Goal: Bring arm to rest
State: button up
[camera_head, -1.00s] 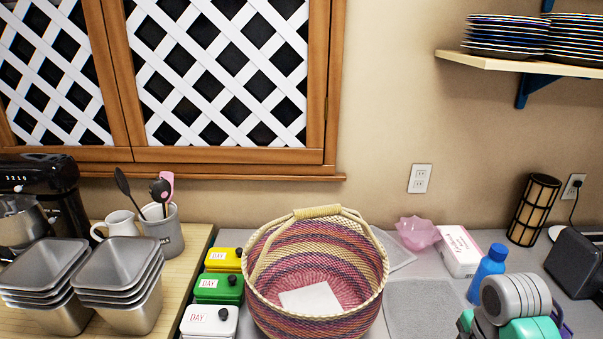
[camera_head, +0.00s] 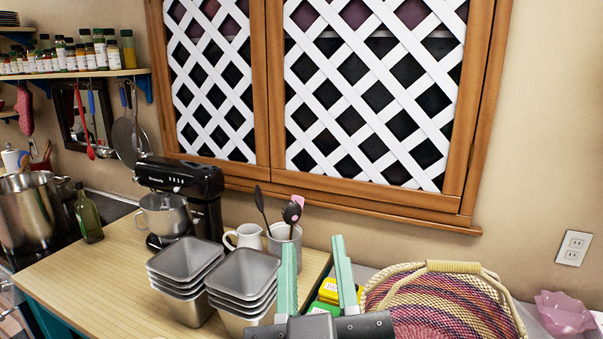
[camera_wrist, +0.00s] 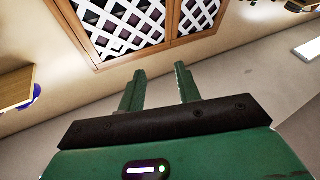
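My gripper (camera_head: 315,270) is raised at the bottom middle of the head view, in front of the counter. Its two green fingers point up and stand apart, with nothing between them. The wrist view also shows the open fingers (camera_wrist: 158,92), with the wall and lattice window beyond them. My gripper touches nothing that I can see. It covers part of the tins and the counter behind it in the head view.
A woven basket (camera_head: 440,300) stands right of my gripper, with tins (camera_head: 328,291) beside it. Stacked metal pans (camera_head: 187,262), a utensil crock (camera_head: 284,246) and a black mixer (camera_head: 180,178) stand left. A pot (camera_head: 28,215) and a bottle (camera_head: 88,215) are farther left. The air around my gripper looks free.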

jog(key=s+a+r+m+t+p, duration=0.1)
jog(key=s+a+r+m+t, duration=0.15)
jog(key=s+r, duration=0.45)
notch_tip(320, 180, up, 25)
jog(key=p, duration=2.6)
jog(key=shift+s+d, duration=0.15)
jog(key=shift+d, duration=0.1)
